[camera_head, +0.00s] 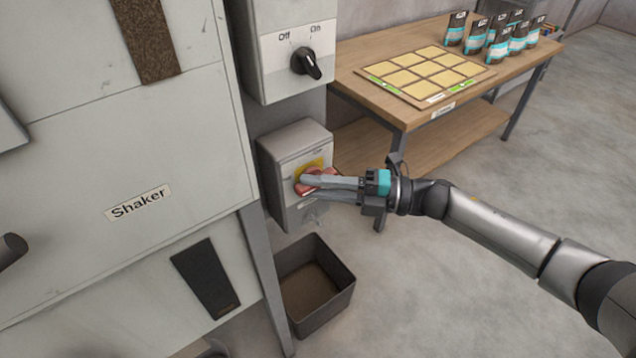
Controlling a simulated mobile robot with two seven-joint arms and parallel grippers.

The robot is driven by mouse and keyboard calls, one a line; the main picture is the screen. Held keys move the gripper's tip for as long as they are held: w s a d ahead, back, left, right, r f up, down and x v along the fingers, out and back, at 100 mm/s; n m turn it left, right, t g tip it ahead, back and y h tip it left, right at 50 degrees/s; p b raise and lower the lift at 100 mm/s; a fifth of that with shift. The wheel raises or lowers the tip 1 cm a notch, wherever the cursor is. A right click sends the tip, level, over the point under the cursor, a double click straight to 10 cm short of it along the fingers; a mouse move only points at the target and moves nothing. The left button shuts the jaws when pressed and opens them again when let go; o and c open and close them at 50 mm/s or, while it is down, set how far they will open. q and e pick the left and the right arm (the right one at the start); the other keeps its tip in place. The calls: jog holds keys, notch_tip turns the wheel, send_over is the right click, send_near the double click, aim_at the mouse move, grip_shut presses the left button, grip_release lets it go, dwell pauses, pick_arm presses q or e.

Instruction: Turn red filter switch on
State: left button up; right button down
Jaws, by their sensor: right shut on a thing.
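The red filter switch (304,188) is a red knob on a yellow plate (312,165), on the front of a grey box (290,147) in the middle of the head view. My right gripper (310,183) reaches in from the right and is shut on the red knob. Its fingers cover much of the knob, so I cannot tell the knob's exact angle. The labels around the knob are too small or too covered to read. My left gripper does not show.
Above is another grey box with a black Off/On knob (306,62). The Shaker cabinet (150,150) stands to the left. A dark bin (345,290) sits below the switch. A wooden table (400,105) with a yellow-squared board (425,75) and several dark containers (497,40) is behind my right arm.

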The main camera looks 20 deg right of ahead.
jog(key=shift+w+d+t, duration=0.25)
jog(key=shift+w+t, duration=0.05)
